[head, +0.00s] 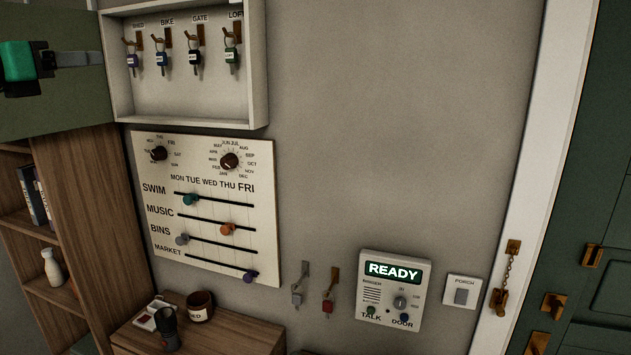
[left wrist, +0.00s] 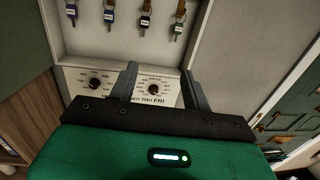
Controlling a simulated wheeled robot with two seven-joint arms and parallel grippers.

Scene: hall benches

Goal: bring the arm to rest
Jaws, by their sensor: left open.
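My left gripper (head: 84,59) is at the upper left of the head view, in front of a grey-green panel. Its body is green and black, with grey fingers pointing right towards the key box. In the left wrist view the two fingers (left wrist: 160,88) stand apart with nothing between them. Behind them in that view are the dials of the wall planner board (left wrist: 112,98) and, above, the key box. My right gripper is in neither view.
The white key box (head: 262,65) holds several tagged keys. The planner board (head: 262,200) has dials and sliders. Right of it are two hanging keys, the READY intercom (head: 425,290), a PORCH switch (head: 462,291) and a green door (head: 600,200). The upper middle wall is bare.

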